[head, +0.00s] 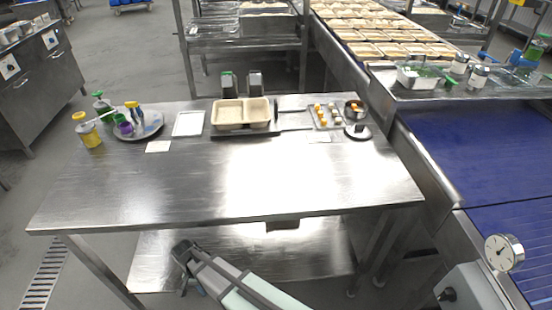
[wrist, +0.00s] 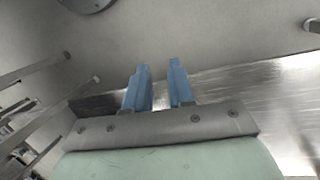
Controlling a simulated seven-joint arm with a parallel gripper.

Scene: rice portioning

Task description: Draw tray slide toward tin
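A beige two-compartment tray (head: 241,113) sits at the back middle of the steel table, on a dark flat base (head: 247,134) that looks like the tray slide. Thin metal bars (head: 293,128) reach right from it. A small round metal tin (head: 354,110) with something orange in it stands at the back right. My gripper (head: 182,252) is low in front of the table's near edge, far from both. In the wrist view, its two blue fingers (wrist: 159,72) are apart with nothing between them. That view shows floor and a steel surface, not the tray or tin.
The steel table (head: 230,180) is bare across its front and middle. A round plate (head: 148,132) with bottles stands at left, beside a white sheet (head: 188,123). A small tray of colored pieces (head: 327,117) and a dark round object (head: 357,131) lie near the tin. A blue conveyor (head: 480,145) runs at right.

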